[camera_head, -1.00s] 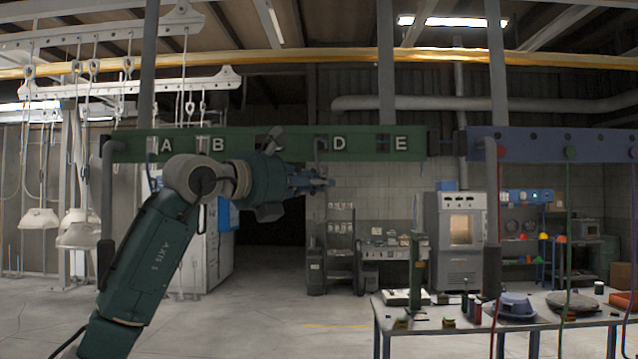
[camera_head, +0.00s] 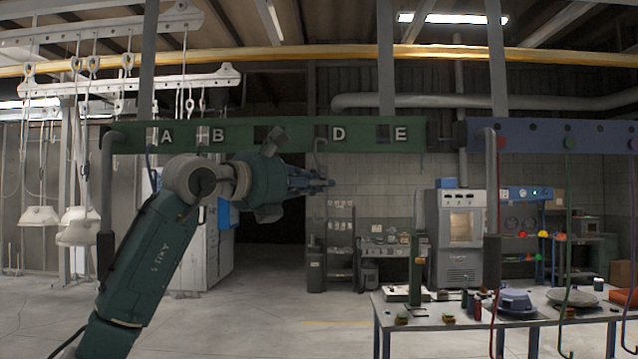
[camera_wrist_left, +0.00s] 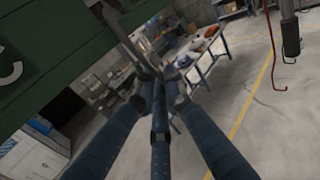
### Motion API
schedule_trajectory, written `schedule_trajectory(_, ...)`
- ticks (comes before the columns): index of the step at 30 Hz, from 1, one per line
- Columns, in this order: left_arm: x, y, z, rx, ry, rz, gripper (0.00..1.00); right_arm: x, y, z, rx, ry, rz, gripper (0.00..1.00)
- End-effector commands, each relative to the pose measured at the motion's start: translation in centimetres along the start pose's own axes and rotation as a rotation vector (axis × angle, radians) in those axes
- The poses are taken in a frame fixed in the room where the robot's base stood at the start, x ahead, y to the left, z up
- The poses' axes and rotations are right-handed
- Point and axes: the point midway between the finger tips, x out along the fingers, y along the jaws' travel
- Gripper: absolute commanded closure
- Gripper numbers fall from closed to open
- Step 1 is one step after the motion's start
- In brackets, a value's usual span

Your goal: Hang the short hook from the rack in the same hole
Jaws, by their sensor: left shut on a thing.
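My left gripper (camera_head: 325,183) is in front of the green rack beam (camera_head: 360,139), a little below it and near the letter D. It is shut on a thin grey hook (camera_head: 317,160), which stands up from the fingers. The hook's bent top overlaps the dark hole just left of D; I cannot tell whether it is in the hole. In the left wrist view the fingers close around the grey hook (camera_wrist_left: 122,38), whose shaft runs up and left across the green beam (camera_wrist_left: 55,40). My arm hides the letter C in the head view. My right gripper is not in view.
A blue beam (camera_head: 540,141) with long red and green hooks hangs at the right. A workbench (camera_head: 450,318) with several items stands below it. White lamp hoods (camera_head: 78,228) hang at the left. The floor under the green beam is clear.

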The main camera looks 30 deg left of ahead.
Motion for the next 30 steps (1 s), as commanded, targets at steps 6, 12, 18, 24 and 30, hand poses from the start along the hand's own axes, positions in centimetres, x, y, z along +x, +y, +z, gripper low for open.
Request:
schedule_trajectory(6,-0.03,-0.01,-0.49,0.000,-0.001,0.000,1.00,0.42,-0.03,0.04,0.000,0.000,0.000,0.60)
schedule_trajectory(12,-0.02,-0.02,-0.54,0.000,-0.001,0.000,1.00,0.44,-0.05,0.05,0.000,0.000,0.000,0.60)
schedule_trajectory(18,-0.02,-0.02,-0.54,0.000,-0.001,0.000,0.68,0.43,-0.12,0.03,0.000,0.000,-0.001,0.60)
schedule_trajectory(24,-0.01,-0.03,-0.56,0.000,0.000,0.000,0.68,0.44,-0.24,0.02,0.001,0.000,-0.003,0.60)
schedule_trajectory(30,-0.85,0.05,-0.61,0.001,0.000,0.001,0.68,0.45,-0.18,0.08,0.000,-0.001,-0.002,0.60)
